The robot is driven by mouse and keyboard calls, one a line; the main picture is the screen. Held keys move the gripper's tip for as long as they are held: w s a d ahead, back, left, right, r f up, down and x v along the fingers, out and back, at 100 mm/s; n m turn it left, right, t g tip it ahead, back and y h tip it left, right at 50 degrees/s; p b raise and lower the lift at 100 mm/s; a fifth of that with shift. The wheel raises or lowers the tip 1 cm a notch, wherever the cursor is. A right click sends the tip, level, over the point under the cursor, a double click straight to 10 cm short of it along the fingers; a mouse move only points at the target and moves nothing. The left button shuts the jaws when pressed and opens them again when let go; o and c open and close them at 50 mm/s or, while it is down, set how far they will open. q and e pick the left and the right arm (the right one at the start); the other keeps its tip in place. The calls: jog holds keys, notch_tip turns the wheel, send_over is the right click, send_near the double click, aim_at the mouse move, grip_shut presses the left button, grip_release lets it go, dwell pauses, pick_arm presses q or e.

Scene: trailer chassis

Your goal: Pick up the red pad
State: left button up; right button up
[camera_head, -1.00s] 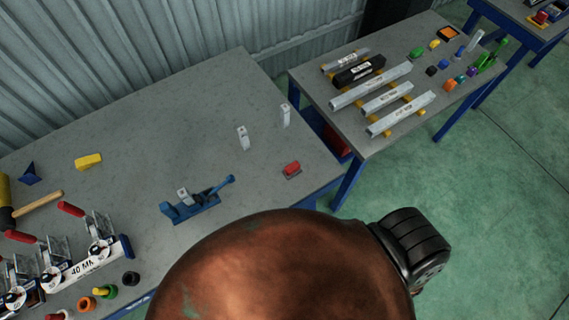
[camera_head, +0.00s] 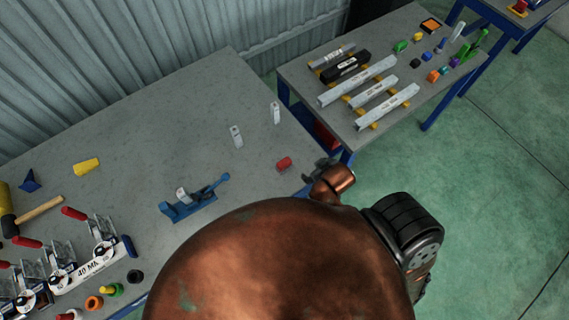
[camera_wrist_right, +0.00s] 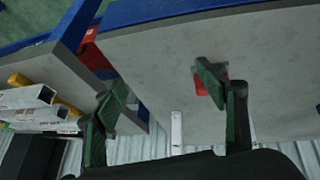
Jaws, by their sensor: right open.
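The red pad (camera_head: 284,163) lies near the right edge of the grey workbench (camera_head: 120,120). My right gripper (camera_head: 318,170) is just right of it, at the bench edge, with its arm partly covering it. In the right wrist view my right gripper (camera_wrist_right: 161,92) is open and empty, its two green-faced fingers wide apart. There the red pad (camera_wrist_right: 200,87) shows partly hidden behind the right-hand finger, not between the fingers. I cannot tell whether that finger touches it. My left gripper is not in view.
A blue clamp-like tool (camera_head: 194,198) and two small upright metal pieces (camera_head: 237,136) stand on the bench near the pad. A second table (camera_head: 350,130) with metal bars is beyond a narrow gap. Toggle clamps (camera_head: 100,245) are at lower left.

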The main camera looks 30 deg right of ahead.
jog(key=w+a+r+n+t, duration=0.2)
jog(key=w+a+r+t, duration=0.1)
jog(key=w+r, duration=0.4)
jog(key=w+a+r+n+t, duration=0.1)
jog(key=w+a+r+t, duration=0.2)
jog(key=w+r, duration=0.45)
jog(key=w+a+r+n+t+y, duration=0.4)
jog(key=w+a+r, duration=0.2)
jog(key=a+r, duration=0.35)
jog(key=a+r+n+y, duration=0.8)
jog(key=a+n+y, duration=0.15)
jog(key=a, duration=0.45)
jog(key=s+a+f+n+g+y, duration=0.45)
jog(key=s+a+n+g, duration=0.4)
jog(key=a+n, duration=0.3)
jog(key=n+g+h, duration=0.8)
jog(key=h, duration=0.8)
send_over(284, 162)
jog(key=shift+t, duration=0.25)
jog(key=f, duration=2.5)
jog(key=shift+w+a+f, duration=0.1)
jog(key=shift+w, duration=0.15)
jog(key=shift+d+f, duration=0.3)
jog(key=shift+s+a+f+p, duration=0.15)
jog(key=shift+f+p, duration=0.25)
jog(key=shift+f, duration=1.4)
jog(key=shift+s+f+p, duration=0.1)
jog(key=shift+f+p, duration=0.3)
jog(key=shift+f, duration=1.35)
jog(key=c, duration=1.4)
